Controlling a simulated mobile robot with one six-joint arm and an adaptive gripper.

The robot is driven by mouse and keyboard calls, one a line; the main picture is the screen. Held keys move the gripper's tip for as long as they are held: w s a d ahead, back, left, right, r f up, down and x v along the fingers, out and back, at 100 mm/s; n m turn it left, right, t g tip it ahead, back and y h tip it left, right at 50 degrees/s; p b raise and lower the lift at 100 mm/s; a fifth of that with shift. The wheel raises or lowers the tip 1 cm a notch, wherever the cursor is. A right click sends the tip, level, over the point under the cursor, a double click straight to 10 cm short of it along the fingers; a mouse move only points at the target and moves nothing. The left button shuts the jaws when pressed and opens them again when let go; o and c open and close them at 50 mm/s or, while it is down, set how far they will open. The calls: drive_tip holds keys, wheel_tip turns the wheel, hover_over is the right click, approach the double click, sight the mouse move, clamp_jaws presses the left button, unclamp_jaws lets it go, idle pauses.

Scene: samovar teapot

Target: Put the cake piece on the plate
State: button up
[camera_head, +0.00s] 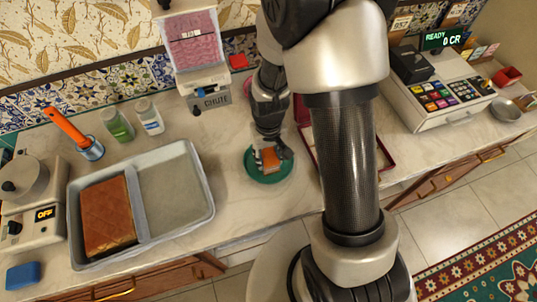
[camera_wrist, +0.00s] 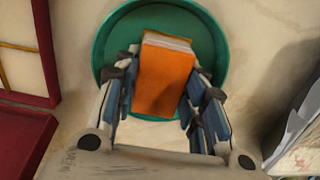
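The cake piece (camera_head: 269,159) is an orange block with a pale end face. It is over the green round plate (camera_head: 252,171), inside its rim as seen from above. My gripper (camera_head: 270,150) points down over the plate. In the wrist view the cake piece (camera_wrist: 165,80) lies between the fingertips of my gripper (camera_wrist: 165,88), which appear to press on its two sides. The green plate (camera_wrist: 118,28) shows behind it. The underside of the cake piece is hidden, so I cannot tell whether it touches the plate.
A grey two-part tray (camera_head: 175,195) stands to the left, with a brown cake slab (camera_head: 107,216) in its left part. A dark red frame (camera_head: 384,152) lies right of the plate, partly behind my arm. A cash register (camera_head: 436,95) stands farther right.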

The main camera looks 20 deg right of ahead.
drive_tip(key=o, duration=0.5)
drive_tip(key=shift+c, duration=0.2)
wheel_tip(320, 180, up, 13)
drive_tip(key=p, duration=0.4)
wheel_tip(320, 180, up, 11)
drive_tip(key=t, duration=0.2)
hover_over(269, 155)
drive_tip(key=s, duration=0.4)
drive_tip(key=s+r+t, duration=0.2)
drive_tip(key=s+r, duration=0.6)
drive_tip(key=s, duration=0.3)
drive_tip(key=shift+t, duration=0.3)
